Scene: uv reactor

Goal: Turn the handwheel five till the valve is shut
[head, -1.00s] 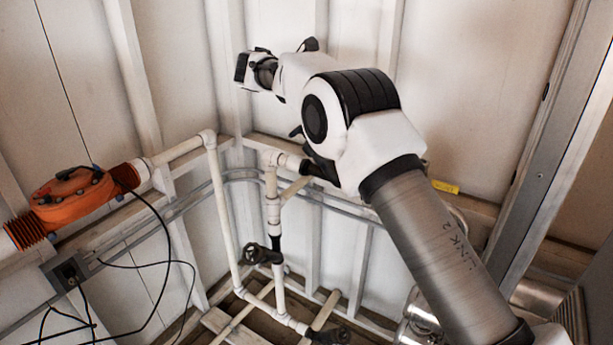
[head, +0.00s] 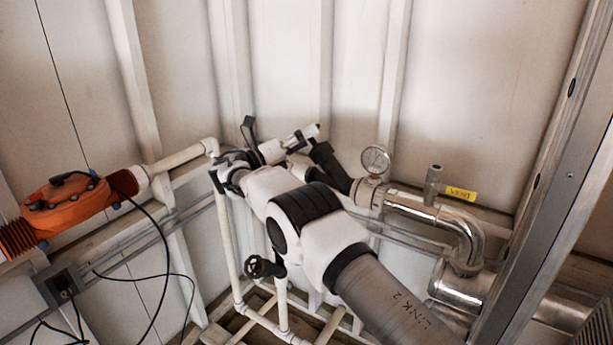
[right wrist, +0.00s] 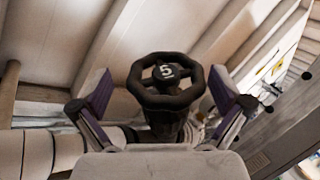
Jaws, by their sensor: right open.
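Handwheel five (right wrist: 166,82), black with a white 5 on its hub, faces the camera in the right wrist view. My right gripper (right wrist: 160,80) is open, with one finger on each side of the wheel. Gaps show between the fingers and the rim. I cannot clearly make out wheel five there. My left gripper is not in view.
Another black handwheel (head: 262,267) sits on a white pipe below my right arm, its number unreadable. A pressure gauge (head: 375,160) and metal pipe (head: 462,237) are to the right. An orange valve body (head: 66,204) with black cables is at the left.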

